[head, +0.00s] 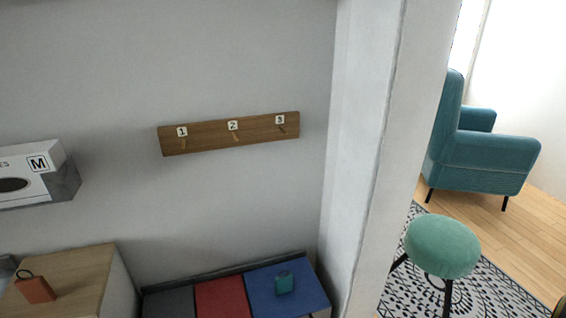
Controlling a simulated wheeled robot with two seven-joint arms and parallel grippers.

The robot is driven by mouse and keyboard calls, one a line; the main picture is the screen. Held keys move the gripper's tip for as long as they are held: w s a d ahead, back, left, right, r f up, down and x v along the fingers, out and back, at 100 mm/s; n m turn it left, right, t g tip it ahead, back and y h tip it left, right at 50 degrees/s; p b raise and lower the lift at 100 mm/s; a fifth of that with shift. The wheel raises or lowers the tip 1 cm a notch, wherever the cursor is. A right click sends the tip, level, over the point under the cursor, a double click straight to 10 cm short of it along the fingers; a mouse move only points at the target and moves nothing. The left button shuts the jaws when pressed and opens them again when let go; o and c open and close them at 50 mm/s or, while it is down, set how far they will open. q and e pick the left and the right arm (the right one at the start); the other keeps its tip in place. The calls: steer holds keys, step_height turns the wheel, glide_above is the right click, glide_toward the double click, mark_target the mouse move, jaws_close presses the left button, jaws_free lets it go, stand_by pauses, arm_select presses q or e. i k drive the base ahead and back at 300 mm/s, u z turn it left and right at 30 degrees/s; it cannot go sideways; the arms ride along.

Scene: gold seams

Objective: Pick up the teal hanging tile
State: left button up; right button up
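The teal hanging tile (285,283) is a small block that rests on the blue section (262,295) of a low surface at the bottom of the head view. A small loop seems to show at its top. Neither of my grippers shows in the head view.
A wooden rail (210,146) with hooks numbered 1 to 3 hangs on the wall. An orange tag (36,289) with a dark loop lies on a wooden cabinet (85,275). A white-grey box (62,183) is at left. A wall edge (375,160) stands right of the blue section.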

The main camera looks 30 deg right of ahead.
mark_target(284, 284)
steer(key=z, duration=0.95)
steer(key=i, duration=0.4)
steer(key=u, duration=0.95)
